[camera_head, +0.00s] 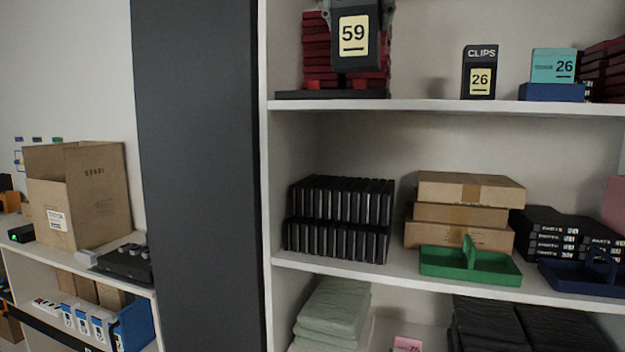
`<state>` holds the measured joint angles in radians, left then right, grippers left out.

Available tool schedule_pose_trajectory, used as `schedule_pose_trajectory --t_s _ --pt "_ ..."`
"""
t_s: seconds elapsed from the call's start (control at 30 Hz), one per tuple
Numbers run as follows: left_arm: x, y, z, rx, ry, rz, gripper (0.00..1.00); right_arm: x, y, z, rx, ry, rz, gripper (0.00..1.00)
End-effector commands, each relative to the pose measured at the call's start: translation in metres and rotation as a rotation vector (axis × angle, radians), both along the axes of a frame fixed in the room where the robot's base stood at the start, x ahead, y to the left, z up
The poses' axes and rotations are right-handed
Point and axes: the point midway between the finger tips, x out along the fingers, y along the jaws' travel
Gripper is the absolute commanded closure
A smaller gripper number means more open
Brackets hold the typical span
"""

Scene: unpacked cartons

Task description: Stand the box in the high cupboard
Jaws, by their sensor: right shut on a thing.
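A dark grey box (356,56) with a yellow label reading 59 is upright at the top of the head view. My right gripper (361,7) is shut on its upper part, with the fingertips showing at either side; the rest of the gripper is out of frame. The box is in front of a red stack (314,55) on the upper shelf of the white cupboard (430,105). Its lower edge shows above the shelf's front edge; I cannot tell if it touches anything. My left gripper is not in view.
On the upper shelf, a black CLIPS box (479,73) and a teal box (553,65) stand to the right, with bare shelf left of CLIPS. Below are black cases (338,218), cartons (470,190) and a green tray (470,264). A dark panel (198,170) borders the cupboard's left.

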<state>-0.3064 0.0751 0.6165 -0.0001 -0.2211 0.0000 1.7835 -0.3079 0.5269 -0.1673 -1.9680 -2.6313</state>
Motion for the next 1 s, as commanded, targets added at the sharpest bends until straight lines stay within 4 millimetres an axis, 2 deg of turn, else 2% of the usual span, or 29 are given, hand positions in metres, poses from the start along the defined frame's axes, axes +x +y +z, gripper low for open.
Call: schedule_pose_trajectory --t_s 0.3,0.57,1.0 --pt "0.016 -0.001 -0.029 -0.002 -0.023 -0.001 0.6 0.001 -0.001 -0.031 0.0 0.001 -0.001 0.71" --pt "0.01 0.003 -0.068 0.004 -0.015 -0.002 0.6 0.001 -0.001 -0.07 0.0 0.002 -0.001 0.71" --pt "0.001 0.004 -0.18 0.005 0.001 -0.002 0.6 0.004 -0.002 -0.187 0.0 0.009 -0.001 0.71"
